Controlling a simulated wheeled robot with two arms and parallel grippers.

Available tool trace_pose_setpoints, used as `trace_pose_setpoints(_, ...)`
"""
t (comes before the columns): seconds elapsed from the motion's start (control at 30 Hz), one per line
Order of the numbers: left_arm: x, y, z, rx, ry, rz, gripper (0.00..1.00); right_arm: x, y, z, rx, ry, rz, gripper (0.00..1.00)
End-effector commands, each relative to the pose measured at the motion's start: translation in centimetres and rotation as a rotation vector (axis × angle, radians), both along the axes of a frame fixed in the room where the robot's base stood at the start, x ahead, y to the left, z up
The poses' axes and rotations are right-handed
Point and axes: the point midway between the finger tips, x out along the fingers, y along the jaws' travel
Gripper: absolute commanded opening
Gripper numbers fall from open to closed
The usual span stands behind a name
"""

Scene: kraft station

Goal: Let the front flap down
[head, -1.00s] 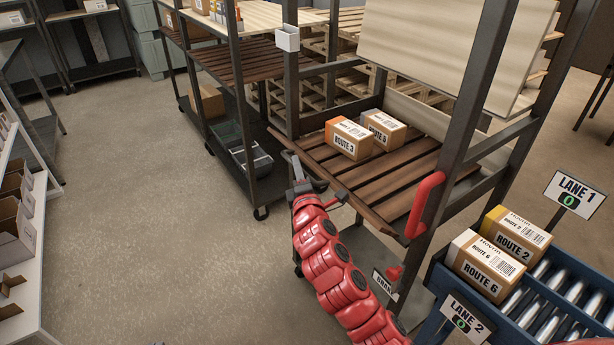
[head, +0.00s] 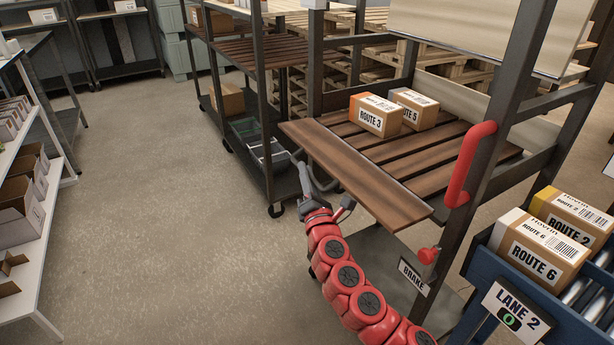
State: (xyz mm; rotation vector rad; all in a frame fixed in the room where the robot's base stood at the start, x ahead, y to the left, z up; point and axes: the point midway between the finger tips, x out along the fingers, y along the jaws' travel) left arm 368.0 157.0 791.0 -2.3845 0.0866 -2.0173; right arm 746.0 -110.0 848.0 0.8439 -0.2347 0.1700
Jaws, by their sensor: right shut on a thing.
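The front flap (head: 355,172) is a brown wooden panel along the near edge of the slatted cart deck (head: 455,178). It reaches outward from the deck, roughly flat or slightly sloped; the exact angle is hard to tell. My right gripper (head: 318,180) is at the flap's outer edge, toward its left end, and is shut on it. The flap partly hides the fingers. My left gripper is not in view.
Two cartons, ROUTE 3 (head: 376,116) and ROUTE 5 (head: 415,108), sit on the deck. A red handle (head: 468,165) and a red brake knob (head: 428,256) are on the right post. A roller conveyor (head: 540,290) with cartons stands at right. The floor at left is clear.

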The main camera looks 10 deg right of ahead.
Motion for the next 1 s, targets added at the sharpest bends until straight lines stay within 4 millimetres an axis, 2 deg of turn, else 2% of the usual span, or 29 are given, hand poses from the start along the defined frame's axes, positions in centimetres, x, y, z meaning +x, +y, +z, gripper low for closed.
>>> trace_pose_setpoints(0.13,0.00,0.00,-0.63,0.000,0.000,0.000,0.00,0.04,-0.14,-0.48,-0.027,-0.009,-0.002,0.00)
trace_pose_setpoints(0.6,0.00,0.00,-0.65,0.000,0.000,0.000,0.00,0.04,-0.14,-0.40,-0.036,-0.015,-0.002,0.00)
trace_pose_setpoints(0.63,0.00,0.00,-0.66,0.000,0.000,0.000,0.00,0.04,-0.15,-0.40,-0.036,-0.014,-0.002,0.23)
trace_pose_setpoints(0.77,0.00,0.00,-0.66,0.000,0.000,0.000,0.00,0.04,-0.13,-0.41,-0.036,-0.015,-0.002,0.46)
trace_pose_setpoints(1.0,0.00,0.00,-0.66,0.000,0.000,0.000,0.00,0.02,-0.10,-0.44,-0.035,-0.014,-0.001,0.47)
